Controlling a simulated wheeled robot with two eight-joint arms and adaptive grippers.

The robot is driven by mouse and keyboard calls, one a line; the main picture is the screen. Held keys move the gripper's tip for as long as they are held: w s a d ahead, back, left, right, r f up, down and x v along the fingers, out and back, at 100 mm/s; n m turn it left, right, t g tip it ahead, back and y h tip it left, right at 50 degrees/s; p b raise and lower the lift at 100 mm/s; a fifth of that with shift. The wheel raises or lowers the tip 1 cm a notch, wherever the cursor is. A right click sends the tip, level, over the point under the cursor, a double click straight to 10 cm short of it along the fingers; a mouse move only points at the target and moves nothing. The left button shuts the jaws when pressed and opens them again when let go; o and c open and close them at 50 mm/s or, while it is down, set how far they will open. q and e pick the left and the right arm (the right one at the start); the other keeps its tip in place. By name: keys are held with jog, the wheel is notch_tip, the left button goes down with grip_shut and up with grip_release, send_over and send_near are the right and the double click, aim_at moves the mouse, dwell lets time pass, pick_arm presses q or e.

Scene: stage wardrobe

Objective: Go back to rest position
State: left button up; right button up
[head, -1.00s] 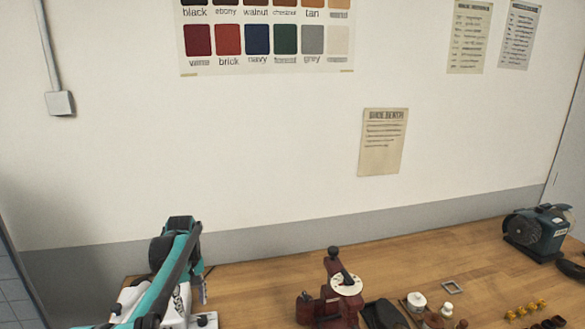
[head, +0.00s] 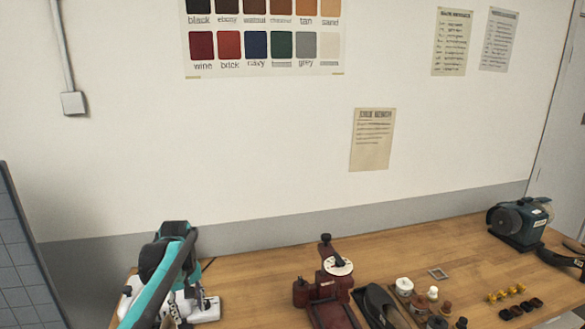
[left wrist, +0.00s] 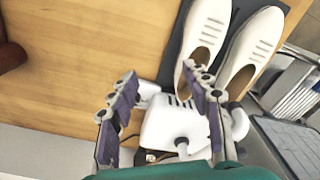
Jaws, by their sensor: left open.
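My left arm comes in from the lower left in the head view, and my left gripper (head: 192,308) is over the left end of the wooden bench. In the left wrist view my left gripper (left wrist: 160,105) shows with its two fingers spread apart and nothing between them. A white machine (left wrist: 168,125) lies below and between the fingers in that view. A pair of white shoes (left wrist: 203,40) on a dark mat is just beyond the fingertips, apart from them as far as I can tell. My right gripper is in neither view.
The wooden bench (head: 250,268) carries a dark red machine (head: 325,290), a black shoe (head: 383,303), small jars (head: 404,285), a metal square (head: 438,273) and a blue-green motor unit (head: 520,222). A dark panel (head: 20,240) stands at the left. The bench between arm and red machine looks clear.

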pick_arm(q)
jog(key=s+d+r+m+t+b, duration=0.1)
jog(key=s+d+r+m+t, duration=0.15)
jog(key=s, duration=0.45)
jog(key=s+d+r+m+t, duration=0.1)
jog(key=s+d+m, duration=0.1)
jog(key=s+d, duration=0.35)
jog(key=s+d+f+m+t, duration=0.1)
jog(key=s+f+m, duration=0.1)
jog(key=s, duration=0.4)
jog(key=s+d+f+m+t, duration=0.1)
jog(key=s+f+m+t, duration=0.1)
jog(key=s+f, duration=0.2)
jog(key=s+b, duration=0.1)
jog(key=s, duration=0.2)
jog(key=shift+s+d+f, duration=0.15)
jog(key=shift+d, duration=0.15)
